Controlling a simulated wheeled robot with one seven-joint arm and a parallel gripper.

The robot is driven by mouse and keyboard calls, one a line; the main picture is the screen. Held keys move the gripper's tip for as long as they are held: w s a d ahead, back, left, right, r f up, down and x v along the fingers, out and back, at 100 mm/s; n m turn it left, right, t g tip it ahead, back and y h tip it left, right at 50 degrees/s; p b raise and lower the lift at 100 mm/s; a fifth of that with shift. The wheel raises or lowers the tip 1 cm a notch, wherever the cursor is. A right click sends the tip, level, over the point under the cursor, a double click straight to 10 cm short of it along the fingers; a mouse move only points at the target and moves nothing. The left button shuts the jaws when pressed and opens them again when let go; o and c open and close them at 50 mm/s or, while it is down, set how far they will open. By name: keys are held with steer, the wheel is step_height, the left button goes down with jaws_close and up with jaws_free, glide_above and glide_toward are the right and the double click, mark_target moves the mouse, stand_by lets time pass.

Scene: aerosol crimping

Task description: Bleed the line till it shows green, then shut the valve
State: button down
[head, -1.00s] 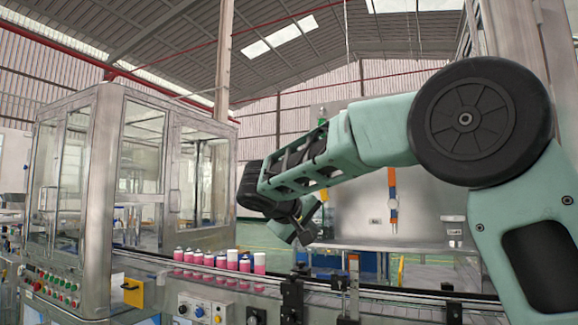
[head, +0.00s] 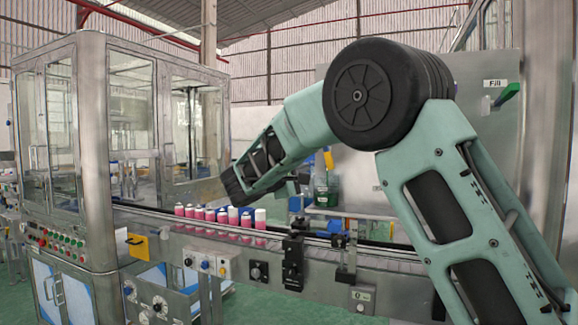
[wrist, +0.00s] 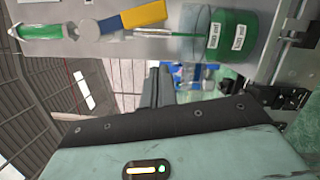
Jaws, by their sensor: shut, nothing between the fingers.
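In the wrist view my gripper (wrist: 158,87) shows as two dark fingers close together, shut and empty. They point toward a metal panel (wrist: 75,48) and are apart from its fittings. A clear tube-like piece with green in it (wrist: 38,31) is at the upper left. A handle in blue and yellow (wrist: 142,16), likely the valve, lies to its right. A thin green-tipped line leads toward a green container (wrist: 232,32) with white labels. In the head view the forearm hides most of the gripper and the fittings; a green vessel (head: 325,188) shows beyond it.
A conveyor (head: 390,256) with several pink cans (head: 217,217) runs in front of the arm. A glazed machine cabinet (head: 92,150) stands at left. A panel labelled Fill (head: 492,83) with a green lever (head: 509,92) is at upper right.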

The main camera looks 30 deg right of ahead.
steer(key=s+d, duration=0.1)
steer(key=s+d+r+p, duration=0.1)
steer(key=s, duration=0.1)
steer(key=shift+d, duration=0.2)
stand_by(0.4)
